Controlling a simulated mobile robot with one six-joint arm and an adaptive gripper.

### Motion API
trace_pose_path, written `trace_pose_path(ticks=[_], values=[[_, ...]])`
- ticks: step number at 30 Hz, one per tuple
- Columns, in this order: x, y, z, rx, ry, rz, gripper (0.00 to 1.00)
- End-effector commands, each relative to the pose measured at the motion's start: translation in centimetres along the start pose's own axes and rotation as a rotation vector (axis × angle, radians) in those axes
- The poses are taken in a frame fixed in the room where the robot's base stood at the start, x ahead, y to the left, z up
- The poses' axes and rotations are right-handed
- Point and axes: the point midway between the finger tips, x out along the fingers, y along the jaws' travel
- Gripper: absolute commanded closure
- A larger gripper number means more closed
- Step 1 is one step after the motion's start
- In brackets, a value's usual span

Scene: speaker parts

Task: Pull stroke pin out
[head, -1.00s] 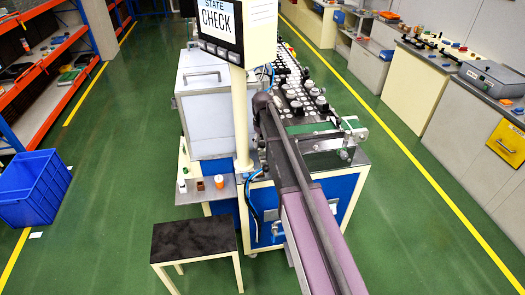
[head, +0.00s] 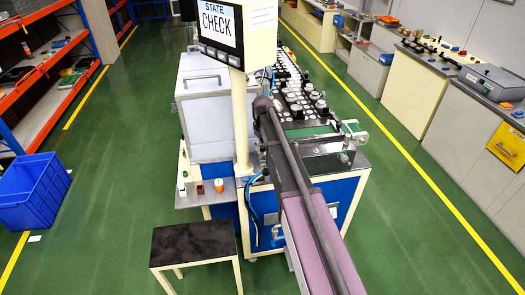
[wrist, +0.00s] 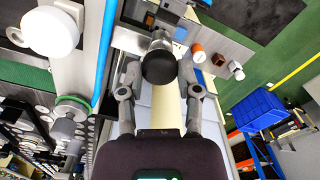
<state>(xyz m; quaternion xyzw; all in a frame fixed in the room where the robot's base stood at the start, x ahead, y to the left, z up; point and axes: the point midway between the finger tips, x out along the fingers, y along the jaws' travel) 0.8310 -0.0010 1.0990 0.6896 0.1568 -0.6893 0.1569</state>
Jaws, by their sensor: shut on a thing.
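The stroke pin appears to be the dark round knob with a silver metal body (wrist: 159,68) in the middle of the wrist view. My gripper (wrist: 160,52) has one grey finger on each side of it and is shut on it. The pin's far end is hidden behind the knob, so I cannot tell how deep it sits. In the head view, my arm and the screen post hide the gripper and pin.
A screen reading "STATE CHECK" (head: 216,22) stands on a cream post (head: 241,120). A small side shelf (head: 202,199) holds several small parts, including an orange one (head: 219,185). A black-topped stool (head: 193,242) and a blue crate (head: 33,190) stand left. Green floor is clear on the right.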

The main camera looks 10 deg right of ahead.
Motion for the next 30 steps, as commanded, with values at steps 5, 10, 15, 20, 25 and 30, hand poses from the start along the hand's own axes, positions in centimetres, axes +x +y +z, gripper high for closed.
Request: trace_pose_path(ticks=[5,10,15,20,25,30], values=[[-0.4,0.0,0.0,0.000,-0.001,0.000,1.00],[-0.8,0.0,0.0,0.000,-0.001,0.000,1.00],[-1.1,0.0,0.0,0.000,-0.001,0.000,1.00],[-1.5,0.0,0.0,0.000,0.000,0.000,1.00],[-1.4,0.0,0.0,0.000,0.000,0.000,0.16],[-1.4,0.0,0.0,0.000,0.000,0.000,0.16]])
